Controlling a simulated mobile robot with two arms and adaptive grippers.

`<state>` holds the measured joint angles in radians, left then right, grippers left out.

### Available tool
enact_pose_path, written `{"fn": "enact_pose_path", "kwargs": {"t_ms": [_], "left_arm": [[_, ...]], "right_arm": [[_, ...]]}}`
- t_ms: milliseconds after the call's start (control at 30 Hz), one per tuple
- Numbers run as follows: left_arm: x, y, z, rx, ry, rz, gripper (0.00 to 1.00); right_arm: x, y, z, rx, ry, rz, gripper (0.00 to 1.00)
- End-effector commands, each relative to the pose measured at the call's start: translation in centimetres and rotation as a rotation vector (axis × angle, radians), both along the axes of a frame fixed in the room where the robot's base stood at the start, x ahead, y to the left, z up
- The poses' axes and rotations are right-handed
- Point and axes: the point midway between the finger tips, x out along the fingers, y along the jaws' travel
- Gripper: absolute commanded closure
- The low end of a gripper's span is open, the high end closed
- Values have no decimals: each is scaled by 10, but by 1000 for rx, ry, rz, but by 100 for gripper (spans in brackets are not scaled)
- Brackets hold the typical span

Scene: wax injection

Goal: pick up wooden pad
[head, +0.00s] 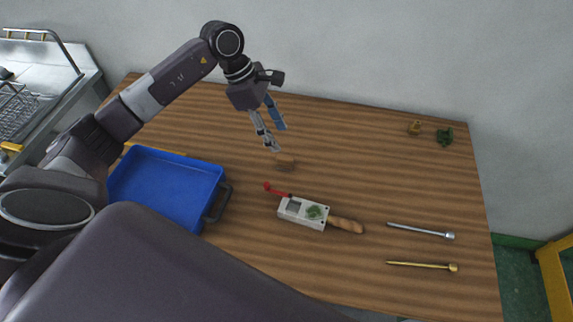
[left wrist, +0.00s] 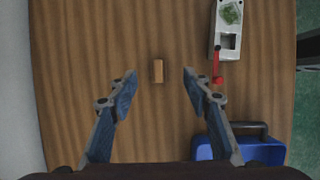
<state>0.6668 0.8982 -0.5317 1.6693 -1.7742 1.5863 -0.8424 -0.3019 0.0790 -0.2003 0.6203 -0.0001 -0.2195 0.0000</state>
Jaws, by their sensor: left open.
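The wooden pad (head: 284,161) is a small light-brown block lying on the wooden table (head: 330,130), near the middle in the head view. In the left wrist view the wooden pad (left wrist: 158,71) lies in line with the gap between the fingers, a little beyond the tips. My left gripper (head: 277,139) is open and points down above and beside the pad. In the left wrist view its two blue-grey fingers (left wrist: 158,77) are spread wide with nothing between them. My right gripper is not seen.
A blue tray (head: 214,181) with a dark handle stands left of the pad. A white device (head: 292,217) with a red-tipped lever and a wooden handle (head: 346,225) lies nearby. Silver (head: 420,231) and brass (head: 420,265) rods lie right.

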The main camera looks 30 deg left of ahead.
Motion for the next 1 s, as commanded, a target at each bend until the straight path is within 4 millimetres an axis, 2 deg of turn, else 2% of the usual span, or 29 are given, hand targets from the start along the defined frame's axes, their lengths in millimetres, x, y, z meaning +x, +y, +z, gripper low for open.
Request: {"fn": "enact_pose_path", "kwargs": {"t_ms": [33,100,267,500,767,900,1000], "left_arm": [[0,0,-12,0,0,0,55],[0,0,-21,0,0,0,55],[0,0,-33,-1,0,0,55],[2,-8,-50,-2,3,0,55],[3,-13,-83,-4,6,1,55],[6,-19,-101,-3,2,0,55],[7,-20,-107,-1,0,1,55]], "right_arm": [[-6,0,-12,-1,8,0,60],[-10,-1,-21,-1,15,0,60],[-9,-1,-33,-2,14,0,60],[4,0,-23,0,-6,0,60],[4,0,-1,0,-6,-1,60],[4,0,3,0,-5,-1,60],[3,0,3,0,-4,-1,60]]}}
